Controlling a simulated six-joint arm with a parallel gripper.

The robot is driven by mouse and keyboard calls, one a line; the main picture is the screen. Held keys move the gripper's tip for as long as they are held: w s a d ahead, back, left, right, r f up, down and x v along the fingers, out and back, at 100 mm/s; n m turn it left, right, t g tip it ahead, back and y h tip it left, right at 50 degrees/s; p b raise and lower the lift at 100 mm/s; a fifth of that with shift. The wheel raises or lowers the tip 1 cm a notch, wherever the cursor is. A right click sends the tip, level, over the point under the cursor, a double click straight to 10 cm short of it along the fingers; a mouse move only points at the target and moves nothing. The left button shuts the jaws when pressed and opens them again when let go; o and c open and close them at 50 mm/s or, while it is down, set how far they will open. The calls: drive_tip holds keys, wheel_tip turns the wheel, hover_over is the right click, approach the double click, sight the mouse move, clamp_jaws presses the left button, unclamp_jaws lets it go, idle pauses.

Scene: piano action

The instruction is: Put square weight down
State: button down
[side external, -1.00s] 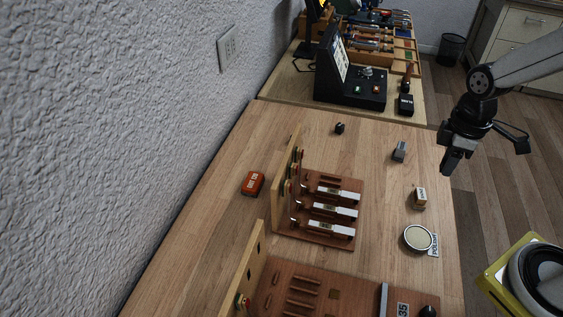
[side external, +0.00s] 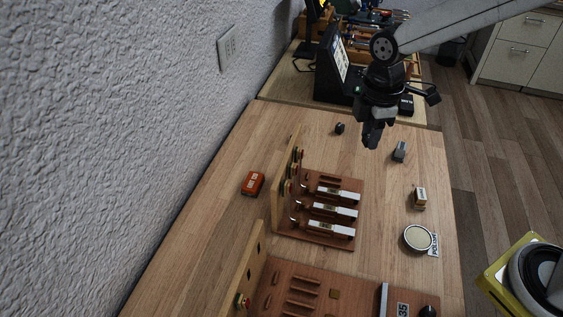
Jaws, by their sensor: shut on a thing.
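My gripper (side external: 372,137) is above the far right part of the wooden workbench, fingers pointing down. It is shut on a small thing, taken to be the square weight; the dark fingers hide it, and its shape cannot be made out. A small black block (side external: 340,128) lies on the bench to the left of my gripper. A grey block (side external: 400,151) lies to its right, apart from the fingers.
A piano action model (side external: 318,235) with white-topped keys stands mid-bench, a second brown base (side external: 317,285) nearer. An orange box (side external: 253,183), a tan block (side external: 419,197) and a round tin (side external: 417,238) lie around. A black control box (side external: 333,78) stands behind. Bare wood lies below my gripper.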

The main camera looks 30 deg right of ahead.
drive_tip(key=w+a+n, duration=0.4)
drive_tip(key=a, duration=0.7)
drive_tip(key=n, duration=0.9)
hover_over(206, 291)
wheel_tip(206, 291, down, 9)
drive_tip(key=shift+f, duration=5.4)
drive_tip(key=shift+f, duration=0.15)
drive_tip(key=shift+c, duration=2.3)
unclamp_jaws()
